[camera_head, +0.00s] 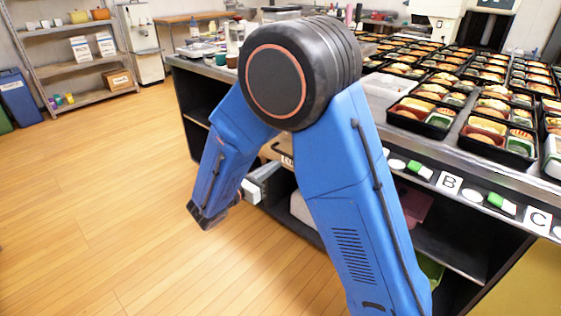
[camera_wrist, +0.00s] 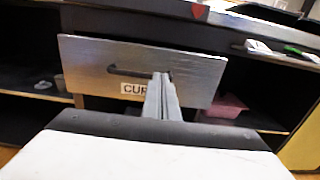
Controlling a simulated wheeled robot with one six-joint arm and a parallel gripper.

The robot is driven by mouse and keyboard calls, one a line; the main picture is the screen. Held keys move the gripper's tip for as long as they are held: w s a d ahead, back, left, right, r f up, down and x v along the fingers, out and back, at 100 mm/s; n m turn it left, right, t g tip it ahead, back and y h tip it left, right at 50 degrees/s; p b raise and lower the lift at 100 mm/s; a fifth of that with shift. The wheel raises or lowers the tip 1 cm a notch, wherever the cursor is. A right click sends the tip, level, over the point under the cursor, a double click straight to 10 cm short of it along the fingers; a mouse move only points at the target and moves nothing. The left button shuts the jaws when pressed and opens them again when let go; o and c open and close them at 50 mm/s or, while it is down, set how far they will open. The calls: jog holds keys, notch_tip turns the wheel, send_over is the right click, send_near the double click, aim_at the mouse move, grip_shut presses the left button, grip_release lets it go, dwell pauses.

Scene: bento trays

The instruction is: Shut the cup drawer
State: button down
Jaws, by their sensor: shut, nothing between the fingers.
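The cup drawer (camera_wrist: 90,65) shows in the wrist view as a grey metal front with a dark bar handle and a white label starting "CUP". Its front seems to stand a little out from the cabinet, with a dark gap above it; how far out I cannot tell. My gripper (camera_wrist: 161,77) is shut and empty. Its fingertips point at the drawer front, overlapping the right part of the handle and hiding the end of the label. Whether they touch the front I cannot tell. In the head view my gripper (camera_head: 268,172) is beside the counter, and my arm hides most of the drawer.
The counter (camera_head: 540,190) carries many filled bento trays (camera_head: 425,115). Open shelves flank the drawer; a pink bin (camera_wrist: 225,106) sits on the right one. A shelf rack (camera_head: 90,97) and a blue bin (camera_head: 18,95) stand far left. The wooden floor left of the counter is clear.

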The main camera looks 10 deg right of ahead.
jog(key=x, duration=1.2)
jog(key=shift+w+d, duration=0.15)
jog(key=shift+d, duration=0.1)
jog(key=x, duration=0.8)
jog(key=shift+w+d, duration=0.2)
jog(key=shift+r, duration=0.1)
